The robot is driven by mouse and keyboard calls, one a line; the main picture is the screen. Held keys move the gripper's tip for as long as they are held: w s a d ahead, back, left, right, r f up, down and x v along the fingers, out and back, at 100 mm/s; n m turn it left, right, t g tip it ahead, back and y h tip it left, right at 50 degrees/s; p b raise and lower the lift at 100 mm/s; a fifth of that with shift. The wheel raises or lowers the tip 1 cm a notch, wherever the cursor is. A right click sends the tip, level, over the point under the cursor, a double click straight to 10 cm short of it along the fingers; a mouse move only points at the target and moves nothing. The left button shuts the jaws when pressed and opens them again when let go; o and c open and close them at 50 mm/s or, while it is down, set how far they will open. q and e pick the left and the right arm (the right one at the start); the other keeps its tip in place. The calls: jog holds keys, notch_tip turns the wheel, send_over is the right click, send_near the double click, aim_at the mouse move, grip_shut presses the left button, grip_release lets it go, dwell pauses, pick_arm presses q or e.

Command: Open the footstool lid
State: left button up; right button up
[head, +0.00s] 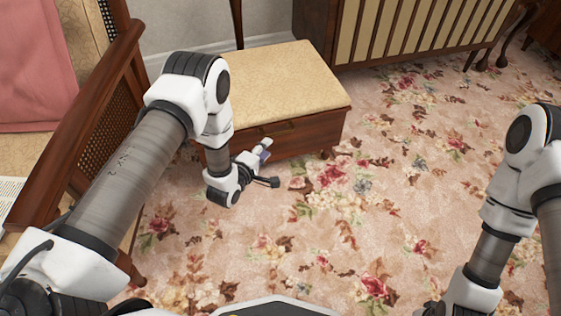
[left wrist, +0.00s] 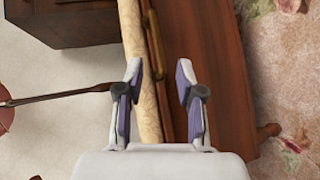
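The footstool has a beige patterned cushion lid (head: 265,85) on a dark wooden body (head: 310,135). The lid lies flat and shut in the head view. In the left wrist view the cushion edge (left wrist: 148,105) is a narrow strip beside the wooden front (left wrist: 222,70). My left gripper (head: 266,162) is low in front of the footstool's front face. In the left wrist view the left gripper (left wrist: 159,78) is open and empty, with the lid's front edge seen between its fingers. Whether it touches is unclear. My right gripper is out of the picture; only its arm shows.
A wooden armchair (head: 110,120) with cane sides and a pink cushion (head: 35,70) stands close on the left. A slatted cabinet (head: 415,30) stands behind the footstool. The flowered carpet (head: 390,180) is clear at the front and right.

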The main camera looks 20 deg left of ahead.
aim_at(279, 134)
pick_arm(q)
jog(key=shift+n+t+h, duration=0.4)
jog(key=shift+n+t, duration=0.3)
jog(key=shift+n, duration=0.1)
jog(key=b+x, duration=0.1)
jog(key=x, duration=0.2)
jog(key=b+x, duration=0.2)
jog(key=x, duration=0.2)
jog(key=f+b+x, duration=0.1)
jog(key=b+x, duration=0.1)
jog(key=x, duration=0.1)
jog(key=shift+w+a, duration=0.1)
jog(key=shift+w, duration=0.1)
grip_shut()
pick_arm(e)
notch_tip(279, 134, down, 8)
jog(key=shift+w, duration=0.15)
